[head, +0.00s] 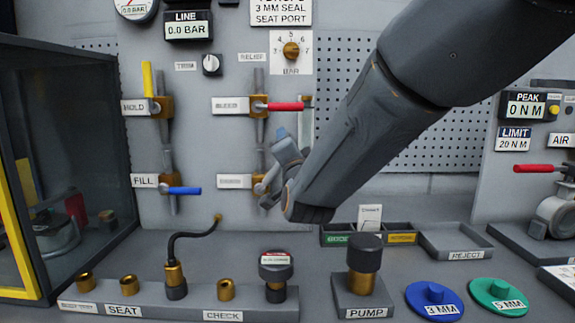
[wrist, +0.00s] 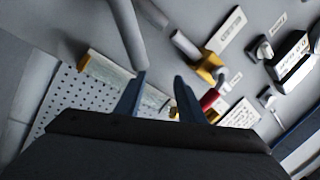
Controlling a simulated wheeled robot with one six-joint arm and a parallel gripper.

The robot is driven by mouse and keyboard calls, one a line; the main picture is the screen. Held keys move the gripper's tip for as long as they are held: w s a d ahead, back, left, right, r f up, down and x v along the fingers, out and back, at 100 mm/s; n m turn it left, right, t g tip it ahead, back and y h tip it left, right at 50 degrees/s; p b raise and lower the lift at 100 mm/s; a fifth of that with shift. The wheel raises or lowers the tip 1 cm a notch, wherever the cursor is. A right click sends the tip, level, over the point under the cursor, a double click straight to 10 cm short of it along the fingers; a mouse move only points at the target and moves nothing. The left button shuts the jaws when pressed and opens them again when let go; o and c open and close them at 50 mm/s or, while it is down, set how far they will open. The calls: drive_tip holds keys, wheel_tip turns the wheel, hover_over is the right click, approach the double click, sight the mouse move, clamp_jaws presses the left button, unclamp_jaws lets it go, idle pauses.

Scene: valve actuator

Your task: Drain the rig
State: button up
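My gripper (head: 272,163) is in front of the panel at the lower middle valve. In the wrist view its two fingers (wrist: 159,76) are apart with nothing clearly held between them. The lower middle valve has a pale label (head: 234,181) too blurred to read; its handle is hidden behind my gripper. Above it, the BLEED valve has a red handle (head: 285,106) lying horizontal to the right. A red handle (wrist: 210,98) also shows beside the right finger in the wrist view. The FILL valve's blue handle (head: 184,190) is horizontal. The HOLD valve's yellow handle (head: 147,79) points up. The LINE display (head: 188,27) reads 0.0 BAR.
A bench block with brass ports (head: 226,290) and a bent hose (head: 190,234) stands below the panel. The PUMP knob (head: 364,253) rises to its right. A glass-sided cabinet (head: 66,150) is at the left. A REJECT tray (head: 455,240) sits at the right.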

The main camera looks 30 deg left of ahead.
sight(270, 177)
drive_tip(key=shift+r, duration=0.85)
